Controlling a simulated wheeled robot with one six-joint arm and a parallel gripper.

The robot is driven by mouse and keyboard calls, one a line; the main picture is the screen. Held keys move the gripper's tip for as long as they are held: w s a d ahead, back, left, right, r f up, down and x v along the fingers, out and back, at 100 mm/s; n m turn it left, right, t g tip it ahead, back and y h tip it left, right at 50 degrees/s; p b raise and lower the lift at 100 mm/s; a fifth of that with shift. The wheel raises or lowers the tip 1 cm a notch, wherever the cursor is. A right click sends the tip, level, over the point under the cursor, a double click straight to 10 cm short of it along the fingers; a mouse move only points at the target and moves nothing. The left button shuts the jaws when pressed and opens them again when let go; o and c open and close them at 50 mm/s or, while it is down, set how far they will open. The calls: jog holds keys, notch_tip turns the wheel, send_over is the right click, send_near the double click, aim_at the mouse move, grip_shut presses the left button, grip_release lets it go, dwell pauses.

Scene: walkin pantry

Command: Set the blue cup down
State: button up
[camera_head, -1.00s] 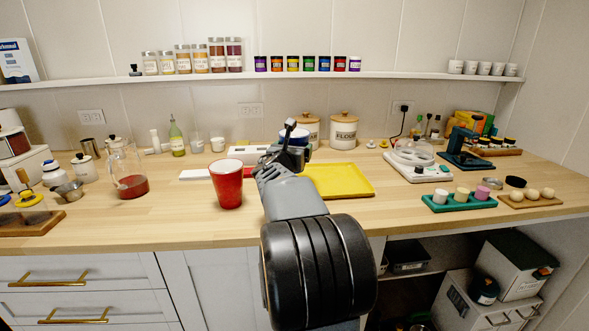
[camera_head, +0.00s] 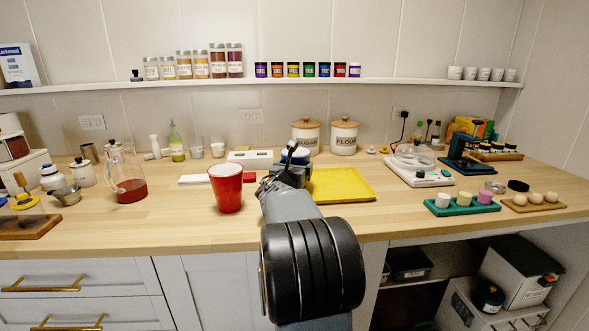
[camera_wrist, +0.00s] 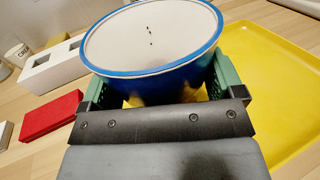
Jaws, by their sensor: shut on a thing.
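The blue cup (camera_wrist: 150,45) fills the top of the wrist view, with a blue rim and a pale inside with a few dark specks. My gripper (camera_wrist: 160,90) is shut on it, a green-padded finger at each side. In the head view my gripper (camera_head: 288,162) is over the counter at the left edge of the yellow tray (camera_head: 342,186), and hides most of the cup. The tray also shows right of and behind the cup in the wrist view (camera_wrist: 272,70). I cannot tell whether the cup's base touches anything.
A red cup (camera_head: 226,190) stands close left of my gripper. A white block with square openings (camera_head: 249,156) and a flat red block (camera_wrist: 50,118) lie nearby. Sugar (camera_head: 305,137) and flour (camera_head: 344,137) canisters stand behind. The tray's visible surface is empty.

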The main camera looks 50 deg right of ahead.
jog(key=shift+f, duration=0.15)
jog(key=o, duration=0.7)
jog(key=shift+o, duration=0.2)
jog(key=shift+r, duration=0.2)
jog(key=v, duration=1.2)
jog(key=shift+p, duration=0.4)
